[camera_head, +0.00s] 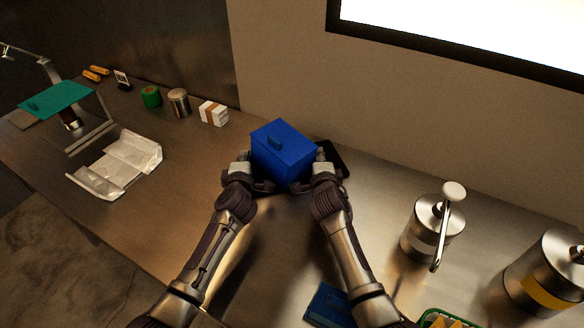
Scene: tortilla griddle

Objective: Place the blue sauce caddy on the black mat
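The blue sauce caddy (284,152) is a box with a small knob-like piece on top, at the centre of the head view. A black mat (334,156) shows behind and to the right of the caddy; most of it is hidden. My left gripper (246,170) is at the caddy's left side and my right gripper (319,168) is at its right side. The caddy sits between the two grippers, over or on the mat; I cannot tell whether it touches the mat. The fingertips are partly hidden, so their opening is unclear.
Two metal dispensers, one with a crank (435,225) and one with a yellow band (548,280), stand at the right. A blue object (328,305) and a green tray (445,318) are at the front.

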